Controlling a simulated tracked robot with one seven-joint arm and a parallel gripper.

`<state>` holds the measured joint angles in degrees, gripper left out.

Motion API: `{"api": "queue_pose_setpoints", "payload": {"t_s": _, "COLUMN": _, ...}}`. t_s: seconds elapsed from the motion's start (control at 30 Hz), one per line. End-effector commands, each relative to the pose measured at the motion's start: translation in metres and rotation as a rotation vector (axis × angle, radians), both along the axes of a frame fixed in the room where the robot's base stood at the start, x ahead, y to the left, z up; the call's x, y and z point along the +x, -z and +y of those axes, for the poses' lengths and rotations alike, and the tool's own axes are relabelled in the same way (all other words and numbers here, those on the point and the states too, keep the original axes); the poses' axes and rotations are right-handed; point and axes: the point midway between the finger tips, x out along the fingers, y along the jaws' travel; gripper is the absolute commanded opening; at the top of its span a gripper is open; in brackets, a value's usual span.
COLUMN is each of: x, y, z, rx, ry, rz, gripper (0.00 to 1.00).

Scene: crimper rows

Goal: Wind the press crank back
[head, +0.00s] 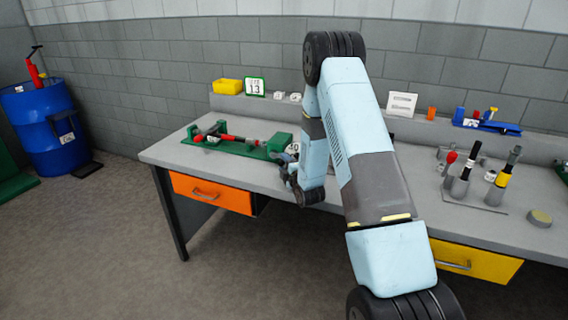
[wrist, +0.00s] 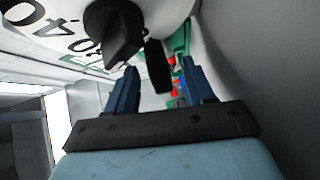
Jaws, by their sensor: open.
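A green press-like fixture (head: 240,146) lies along the left part of the bench, with a red and black handle (head: 214,131) at its left end and a red rod along it. A white round dial (head: 293,148) with black figures faces out at its right end, partly hidden by my arm. In the wrist view the dial (wrist: 60,22) fills the top left, with a black knob (wrist: 118,32) and a black bar (wrist: 158,66) in front. My gripper (wrist: 160,68) is open just below the knob, its fingers either side of the bar. I cannot tell whether they touch it.
The grey bench (head: 170,152) has an orange drawer (head: 212,193) below the fixture. Behind stand a yellow bin (head: 227,86) and a card marked 13 (head: 254,87). On the right are black-handled tools (head: 466,172) and a blue fixture (head: 487,124). A blue barrel (head: 42,127) stands left.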

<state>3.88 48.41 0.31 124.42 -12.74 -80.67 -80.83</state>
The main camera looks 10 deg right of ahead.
Motion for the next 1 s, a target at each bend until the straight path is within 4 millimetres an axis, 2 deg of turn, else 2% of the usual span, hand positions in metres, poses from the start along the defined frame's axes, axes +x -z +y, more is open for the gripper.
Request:
{"api": "queue_pose_setpoints", "payload": {"t_s": 0.2, "x": 0.017, "y": 0.001, "z": 0.003, "rx": 0.000, "ry": 0.000, "rz": 0.000, "gripper": 0.53}}
{"api": "queue_pose_setpoints", "payload": {"t_s": 0.53, "x": 0.020, "y": 0.001, "z": 0.004, "rx": 0.000, "ry": 0.000, "rz": 0.000, "gripper": 0.53}}
{"api": "queue_pose_setpoints", "payload": {"t_s": 1.0, "x": 0.019, "y": 0.001, "z": 0.004, "rx": 0.000, "ry": -0.001, "rz": 0.000, "gripper": 0.09}}
